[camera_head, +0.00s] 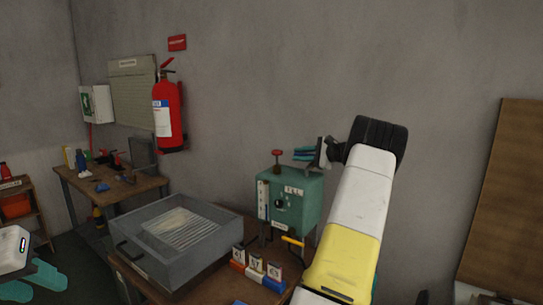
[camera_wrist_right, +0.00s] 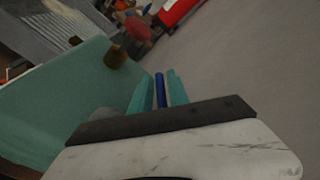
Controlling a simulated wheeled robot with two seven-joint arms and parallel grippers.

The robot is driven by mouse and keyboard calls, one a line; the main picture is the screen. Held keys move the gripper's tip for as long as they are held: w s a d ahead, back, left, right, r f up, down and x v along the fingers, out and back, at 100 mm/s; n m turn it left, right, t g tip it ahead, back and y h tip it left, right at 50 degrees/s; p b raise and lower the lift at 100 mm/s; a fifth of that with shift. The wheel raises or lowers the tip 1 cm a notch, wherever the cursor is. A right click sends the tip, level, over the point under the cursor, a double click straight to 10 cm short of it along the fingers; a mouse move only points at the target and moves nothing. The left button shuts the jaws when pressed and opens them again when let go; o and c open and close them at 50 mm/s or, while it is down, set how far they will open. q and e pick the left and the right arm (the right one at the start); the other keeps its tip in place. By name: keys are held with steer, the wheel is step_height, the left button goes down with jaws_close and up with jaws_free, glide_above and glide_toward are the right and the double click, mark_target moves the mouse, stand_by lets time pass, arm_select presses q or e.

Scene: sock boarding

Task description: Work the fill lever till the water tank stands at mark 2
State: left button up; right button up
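The teal water machine (camera_head: 296,204) stands on the bench in the head view, with a pale upright gauge strip (camera_head: 263,200) on its left front. The water level is too small to read. My right gripper (camera_head: 304,154) is above the machine's top, its teal fingers close together on a slim blue bar (camera_wrist_right: 160,90). I cannot tell if this bar is the fill lever's handle. A red knob (camera_head: 277,154) stands left of the fingers, on the machine's top. A yellow handle (camera_head: 292,241) juts from the lower front. My left gripper (camera_head: 34,283) is at the lower left, open and empty.
A grey open tray (camera_head: 160,264) with a pale ribbed sheet fills the bench left of the machine. Numbered cards on coloured blocks (camera_head: 256,266) stand in front of the machine. A fire extinguisher (camera_head: 168,115) hangs on the wall. A wooden table (camera_head: 120,192) stands behind.

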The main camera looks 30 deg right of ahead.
steer(key=shift+w+a+f, duration=0.1)
steer(key=shift+w+a, duration=0.15)
steer(key=shift+w, duration=0.2)
jaws_close()
stand_by(1.1)
